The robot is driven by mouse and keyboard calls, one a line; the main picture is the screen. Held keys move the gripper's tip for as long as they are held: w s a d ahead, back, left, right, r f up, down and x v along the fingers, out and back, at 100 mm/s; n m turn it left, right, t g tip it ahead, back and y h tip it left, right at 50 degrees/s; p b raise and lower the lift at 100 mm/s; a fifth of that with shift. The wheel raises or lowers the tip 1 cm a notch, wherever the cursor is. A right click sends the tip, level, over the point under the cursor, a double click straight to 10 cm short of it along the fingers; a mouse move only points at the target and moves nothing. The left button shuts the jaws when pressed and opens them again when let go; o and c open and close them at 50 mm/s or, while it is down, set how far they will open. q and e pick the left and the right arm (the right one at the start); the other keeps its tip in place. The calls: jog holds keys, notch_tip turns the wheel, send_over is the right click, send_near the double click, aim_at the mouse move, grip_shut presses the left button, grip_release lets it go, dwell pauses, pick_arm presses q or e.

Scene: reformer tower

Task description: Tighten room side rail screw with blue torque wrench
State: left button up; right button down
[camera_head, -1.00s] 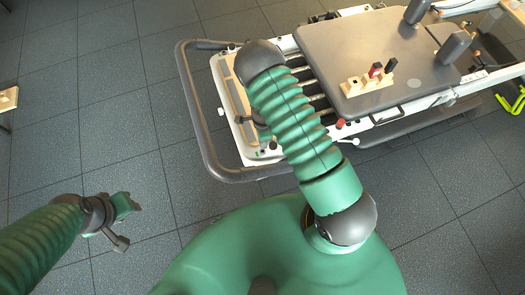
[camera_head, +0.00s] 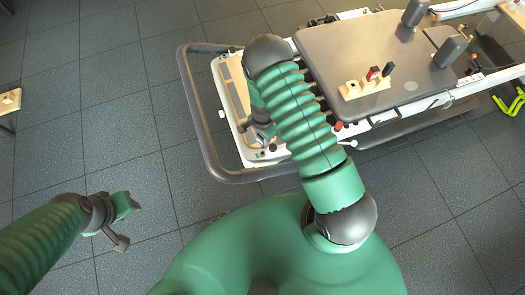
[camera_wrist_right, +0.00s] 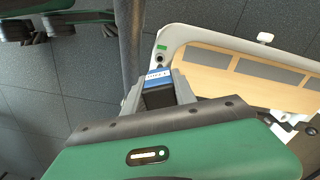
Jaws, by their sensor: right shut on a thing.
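My right gripper (camera_wrist_right: 158,92) is shut on a dark tool with a blue labelled band, the blue torque wrench (camera_wrist_right: 158,76). In the head view my right gripper (camera_head: 263,131) is over the near corner of the reformer's end platform, partly hidden by my arm. In the wrist view the wrench's far end lies close to a dark round fitting (camera_wrist_right: 160,58) on the white corner of the frame, beside a green mark. I cannot tell whether they touch or whether this is the rail screw. My left gripper (camera_head: 128,207) hangs empty over the floor; its jaw opening is unclear.
A grey tubular rail (camera_head: 203,130) loops around the platform end. The grey carriage (camera_head: 350,45) carries a wooden holder (camera_head: 364,88) with a red and a black-handled tool. A red knob (camera_head: 338,125) sits on the near side.

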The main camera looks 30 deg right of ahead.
jog(key=n, duration=0.6)
jog(key=shift+r, duration=0.1)
